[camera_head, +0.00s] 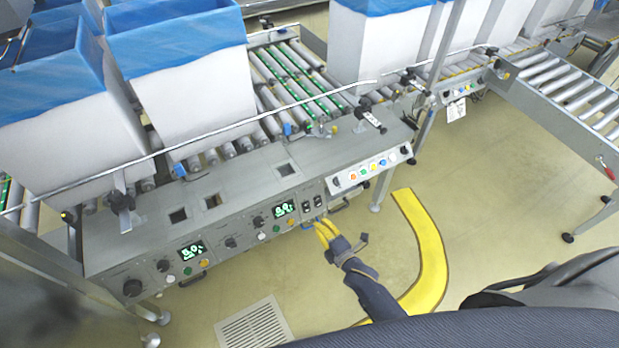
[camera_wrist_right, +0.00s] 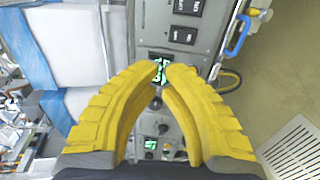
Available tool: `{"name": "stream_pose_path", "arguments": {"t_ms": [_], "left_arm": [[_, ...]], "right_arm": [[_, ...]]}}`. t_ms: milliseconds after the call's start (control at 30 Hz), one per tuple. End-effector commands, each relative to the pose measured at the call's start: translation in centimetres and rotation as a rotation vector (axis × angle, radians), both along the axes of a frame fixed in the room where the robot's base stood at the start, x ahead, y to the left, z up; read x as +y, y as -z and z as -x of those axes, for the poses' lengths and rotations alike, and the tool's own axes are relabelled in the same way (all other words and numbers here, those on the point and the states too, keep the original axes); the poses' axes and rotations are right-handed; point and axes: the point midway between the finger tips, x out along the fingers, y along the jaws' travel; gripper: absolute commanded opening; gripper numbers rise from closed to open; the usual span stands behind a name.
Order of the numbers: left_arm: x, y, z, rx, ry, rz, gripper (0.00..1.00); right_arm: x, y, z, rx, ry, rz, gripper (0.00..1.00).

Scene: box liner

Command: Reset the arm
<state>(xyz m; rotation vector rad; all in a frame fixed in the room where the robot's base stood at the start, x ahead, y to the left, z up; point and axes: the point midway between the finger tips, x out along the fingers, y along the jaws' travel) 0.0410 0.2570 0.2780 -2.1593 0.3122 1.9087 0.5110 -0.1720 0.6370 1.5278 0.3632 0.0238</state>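My right gripper (camera_head: 325,232) has yellow fingers and a dark arm reaching up from the bottom of the head view. It is near the front edge of the grey control panel (camera_head: 238,222), close to the switches (camera_head: 312,203). In the right wrist view the two ridged yellow fingers (camera_wrist_right: 162,68) converge and their tips nearly meet, with nothing seen held. A lit green display (camera_wrist_right: 160,58) shows behind the tips. Whether the fingers touch the panel is not clear. My left gripper is not in view.
White boxes with blue liners (camera_head: 180,70) stand on the roller conveyor (camera_head: 295,80) behind the panel. A curved yellow floor stripe (camera_head: 425,240) lies right of my arm. A floor grate (camera_head: 254,327) is at the bottom. Open floor extends to the right.

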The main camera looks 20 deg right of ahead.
Motion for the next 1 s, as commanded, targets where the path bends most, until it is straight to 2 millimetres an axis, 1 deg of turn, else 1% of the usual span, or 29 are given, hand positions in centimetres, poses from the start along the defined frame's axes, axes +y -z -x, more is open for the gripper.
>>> {"name": "stream_pose_path", "arguments": {"t_ms": [167,233,267,367,400,467,500,567,600,667,700,767,800,867,900,967,1000], "left_arm": [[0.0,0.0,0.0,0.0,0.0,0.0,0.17],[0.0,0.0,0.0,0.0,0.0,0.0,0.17],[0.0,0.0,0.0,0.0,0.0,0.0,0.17],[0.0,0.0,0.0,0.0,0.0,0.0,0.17],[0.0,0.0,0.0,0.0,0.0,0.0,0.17],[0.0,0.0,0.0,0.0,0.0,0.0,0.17],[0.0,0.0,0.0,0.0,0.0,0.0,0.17],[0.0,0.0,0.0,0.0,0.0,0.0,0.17],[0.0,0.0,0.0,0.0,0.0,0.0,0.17],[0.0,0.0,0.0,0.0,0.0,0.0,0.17],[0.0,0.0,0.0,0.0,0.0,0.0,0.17],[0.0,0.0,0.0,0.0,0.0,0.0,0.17],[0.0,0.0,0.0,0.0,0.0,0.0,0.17],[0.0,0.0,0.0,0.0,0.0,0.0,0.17],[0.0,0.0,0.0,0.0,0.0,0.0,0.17],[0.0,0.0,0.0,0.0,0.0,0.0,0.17],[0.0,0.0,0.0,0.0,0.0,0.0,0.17]], "right_arm": [[0.0,0.1,0.0,0.02,0.015,-0.057,0.0],[-0.2,0.5,0.1,0.052,0.038,-0.124,0.0],[-0.3,1.2,0.3,0.08,0.054,-0.162,0.0],[-1.3,5.4,1.9,0.216,0.134,-0.307,0.0],[-1.8,7.6,3.0,0.284,0.18,-0.372,0.0],[-2.5,11.0,5.0,0.383,0.251,-0.456,0.0],[-2.9,13.1,6.4,0.443,0.3,-0.508,0.0],[-3.6,16.2,8.8,0.529,0.375,-0.573,0.0],[-4.0,18.1,10.5,0.582,0.428,-0.612,0.0],[-4.6,20.8,13.2,0.657,0.506,-0.664,0.0],[-5.0,22.5,15.1,0.706,0.559,-0.696,0.0],[-5.6,24.8,18.1,0.772,0.64,-0.736,0.0],[-6.0,26.3,20.2,0.815,0.695,-0.76,0.0],[-6.5,28.4,23.5,0.875,0.777,-0.788,0.0],[-6.8,29.6,25.7,0.912,0.83,-0.803,0.0],[-7.3,31.2,29.0,0.963,0.907,-0.818,0.0],[-7.6,32.1,31.1,0.994,0.955,-0.827,0.0]]}}
